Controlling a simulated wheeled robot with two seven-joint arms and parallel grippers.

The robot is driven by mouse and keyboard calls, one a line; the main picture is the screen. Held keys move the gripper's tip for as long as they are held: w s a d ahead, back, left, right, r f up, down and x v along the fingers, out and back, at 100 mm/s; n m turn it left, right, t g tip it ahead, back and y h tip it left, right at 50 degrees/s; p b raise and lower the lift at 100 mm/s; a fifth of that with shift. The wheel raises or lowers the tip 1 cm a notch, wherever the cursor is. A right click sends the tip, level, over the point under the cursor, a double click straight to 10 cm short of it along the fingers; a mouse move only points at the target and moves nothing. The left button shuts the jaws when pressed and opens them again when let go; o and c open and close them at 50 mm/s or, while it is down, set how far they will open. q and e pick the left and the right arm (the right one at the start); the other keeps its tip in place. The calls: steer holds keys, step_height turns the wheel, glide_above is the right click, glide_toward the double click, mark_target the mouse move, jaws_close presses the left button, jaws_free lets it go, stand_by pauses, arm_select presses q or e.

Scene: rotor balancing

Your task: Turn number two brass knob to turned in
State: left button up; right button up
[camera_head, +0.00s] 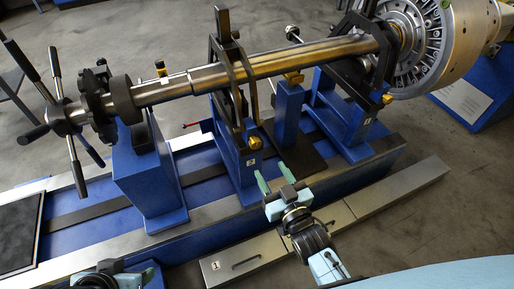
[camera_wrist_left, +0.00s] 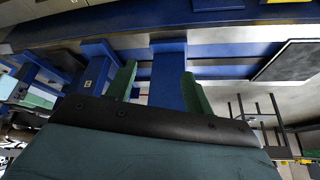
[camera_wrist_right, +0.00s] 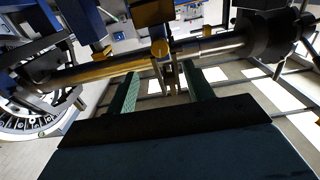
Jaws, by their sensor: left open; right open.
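A brass knob (camera_head: 255,143) sits on the front of the middle blue stand (camera_head: 232,160), above a small white label whose digit I cannot read surely. Another brass knob (camera_head: 387,99) is on the right stand, also above a label. My right gripper (camera_head: 273,178) is open and empty, low and just in front of the middle stand's knob, apart from it. In the right wrist view a brass knob (camera_wrist_right: 160,48) shows ahead, between and beyond the open fingers (camera_wrist_right: 160,80). My left gripper (camera_wrist_left: 156,80) is open and empty, facing a blue post; the head view barely shows that arm at bottom left.
A long steel shaft (camera_head: 210,78) lies across the stands, with a spoked handwheel (camera_head: 60,118) at left and a bladed rotor disc (camera_head: 410,45) at right. A blue base with steel rails runs below. Low metal boxes (camera_head: 245,260) lie in front. A black mat (camera_head: 20,235) is at left.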

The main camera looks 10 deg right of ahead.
mark_target(256, 146)
steer(key=w+b, duration=0.1)
steer(key=w, duration=0.1)
steer(key=w+a, duration=0.1)
steer(key=w, duration=0.2)
steer(key=shift+w+f+b, duration=0.1)
steer(key=shift+w+b, duration=0.05)
steer(key=shift+b, duration=0.2)
steer(key=w, duration=0.2)
steer(key=w+b, duration=0.1)
steer(key=w, duration=0.1)
steer(key=shift+a, duration=0.4)
arm_select(q)
steer(key=w+d+r+t+h, duration=0.3)
steer(key=w+d+r+t, duration=0.2)
steer(key=w+r+t, duration=0.4)
steer(key=shift+w+d+r+m+t+b, duration=0.15)
steer(key=shift+w+r+m+t+b, duration=0.2)
steer(key=shift+w+r, duration=0.35)
arm_select(e)
steer(key=shift+w, duration=0.25)
arm_select(q)
steer(key=shift+f, duration=0.15)
arm_select(e)
steer(key=shift+c, duration=0.3)
